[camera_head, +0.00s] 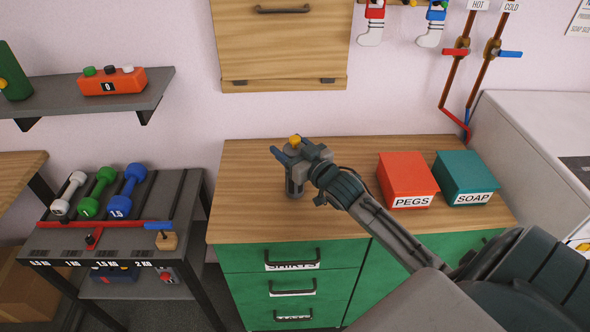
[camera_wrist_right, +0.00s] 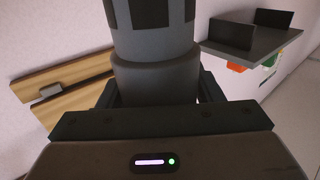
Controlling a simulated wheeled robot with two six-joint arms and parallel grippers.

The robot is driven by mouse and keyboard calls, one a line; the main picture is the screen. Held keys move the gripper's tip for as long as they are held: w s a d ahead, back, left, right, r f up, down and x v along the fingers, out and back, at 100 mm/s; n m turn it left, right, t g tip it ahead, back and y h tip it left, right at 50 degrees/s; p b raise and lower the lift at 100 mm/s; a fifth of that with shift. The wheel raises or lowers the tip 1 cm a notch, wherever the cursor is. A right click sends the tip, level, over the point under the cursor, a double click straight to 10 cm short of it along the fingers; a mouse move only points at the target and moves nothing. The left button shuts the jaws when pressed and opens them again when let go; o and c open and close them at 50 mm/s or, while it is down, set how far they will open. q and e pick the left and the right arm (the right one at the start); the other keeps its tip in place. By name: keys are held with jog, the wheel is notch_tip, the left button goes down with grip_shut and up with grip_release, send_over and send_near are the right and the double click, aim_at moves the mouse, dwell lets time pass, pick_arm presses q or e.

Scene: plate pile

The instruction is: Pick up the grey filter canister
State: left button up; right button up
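The grey filter canister (camera_head: 295,187) is upright over the wooden counter, towards its back left. Its lower part shows below my right gripper (camera_head: 291,160) in the head view, and the gripper hides much of its upper part. In the right wrist view the canister (camera_wrist_right: 155,80) fills the space between the two fingers, which lie close against both its sides. My right gripper is shut on it. I cannot tell whether its base touches the counter. A small yellow part (camera_head: 295,140) shows at the top of the gripper; I cannot tell what it belongs to. My left gripper is not in view.
A red PEGS box (camera_head: 407,176) and a teal SOAP box (camera_head: 466,175) stand right of my arm on the counter (camera_head: 250,220). A wooden wall cabinet (camera_head: 280,45) hangs above. A dumbbell rack (camera_head: 110,215) stands left. The counter's front left is clear.

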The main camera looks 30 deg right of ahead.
jog(key=c, duration=1)
jog(key=shift+c, duration=0.9)
jog(key=shift+r, duration=0.15)
